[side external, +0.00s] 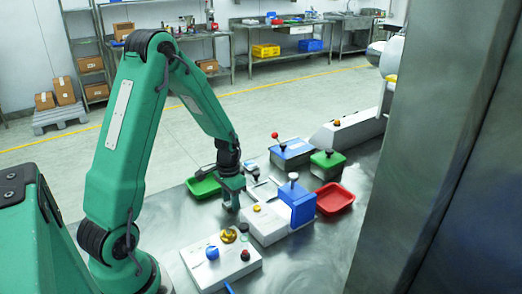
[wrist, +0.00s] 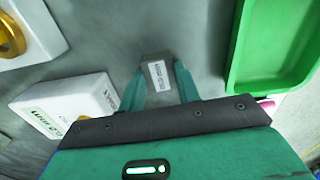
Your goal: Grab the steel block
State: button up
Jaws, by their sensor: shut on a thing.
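The steel block (wrist: 156,62) is a small grey block with a white printed label, between my fingers in the wrist view. My gripper (wrist: 158,86) is shut on it, one teal finger along each side. In the side external view my gripper (side external: 231,200) points down low over the steel table, beside the white-topped station. The block cannot be made out clearly there, and I cannot tell whether it touches the table.
A green tray (wrist: 275,45) lies close on the right in the wrist view. White units (wrist: 70,108) stand close on the left. In the side external view a red tray (side external: 335,198) and a blue block-shaped housing (side external: 298,203) stand farther right.

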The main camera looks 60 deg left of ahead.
jog(key=shift+r, duration=0.2)
jog(key=shift+r, duration=0.55)
jog(key=r, duration=0.3)
jog(key=shift+d, duration=0.3)
jog(key=d+r, duration=0.2)
jog(key=d, duration=0.1)
jog(key=d+r, duration=0.2)
jog(key=d, duration=0.2)
jog(key=s+d+r, duration=0.1)
jog(key=d+r, duration=0.1)
jog(key=d, duration=0.2)
jog(key=shift+r, duration=0.25)
jog(key=shift+w, duration=0.15)
